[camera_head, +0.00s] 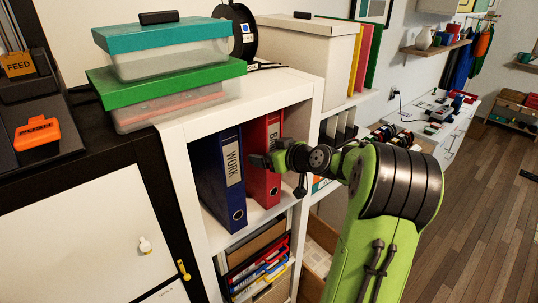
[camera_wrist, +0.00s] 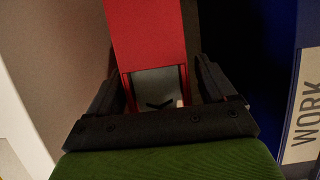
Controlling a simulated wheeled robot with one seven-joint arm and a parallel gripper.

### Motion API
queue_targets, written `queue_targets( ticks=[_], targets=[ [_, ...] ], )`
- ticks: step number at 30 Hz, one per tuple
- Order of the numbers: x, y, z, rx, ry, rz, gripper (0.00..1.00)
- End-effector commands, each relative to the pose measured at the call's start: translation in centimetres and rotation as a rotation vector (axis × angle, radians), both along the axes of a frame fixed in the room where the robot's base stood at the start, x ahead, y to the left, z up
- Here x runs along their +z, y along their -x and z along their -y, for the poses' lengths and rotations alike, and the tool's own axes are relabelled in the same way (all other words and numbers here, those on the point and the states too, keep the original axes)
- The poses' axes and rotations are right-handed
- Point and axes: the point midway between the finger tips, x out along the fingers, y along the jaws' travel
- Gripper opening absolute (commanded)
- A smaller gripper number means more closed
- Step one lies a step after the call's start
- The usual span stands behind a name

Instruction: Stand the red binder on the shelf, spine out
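The red binder (camera_head: 263,185) stands upright inside the white shelf's upper compartment, its spine with a pale label facing out. It is to the right of the blue binder (camera_head: 222,175) labelled WORK. My gripper (camera_head: 266,160) is at the red binder's spine, partly covering it. In the wrist view, the red binder (camera_wrist: 146,40) is between the two fingers of my gripper (camera_wrist: 160,85), with a narrow gap showing on the right side. The fingers look open around it. The blue binder (camera_wrist: 296,85) is at the right there. The red binder's back is hidden.
The white shelf (camera_head: 180,165) has a side wall close to the right of the red binder. Clear boxes with a green lid (camera_head: 165,82) and a teal lid (camera_head: 160,34) stand on top. Folders (camera_head: 258,270) fill the compartment below. Free floor (camera_head: 490,210) lies at the right.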

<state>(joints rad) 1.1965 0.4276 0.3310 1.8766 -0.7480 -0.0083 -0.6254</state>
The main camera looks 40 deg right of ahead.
Motion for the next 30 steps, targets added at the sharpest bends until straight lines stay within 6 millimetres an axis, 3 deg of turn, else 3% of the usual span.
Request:
queue_targets(
  ticks=[10, 13, 24, 30],
  targets=[
    [-0.4, 0.3, 0.1, -0.003, -0.004, -0.011, 0.94],
    [0.0, 1.3, 0.2, -0.005, -0.002, -0.010, 0.94],
    [4.0, 10.6, 0.5, -0.009, 0.002, -0.006, 0.94],
    [5.5, 14.0, 0.5, -0.004, -0.001, -0.005, 0.94]
  ],
)
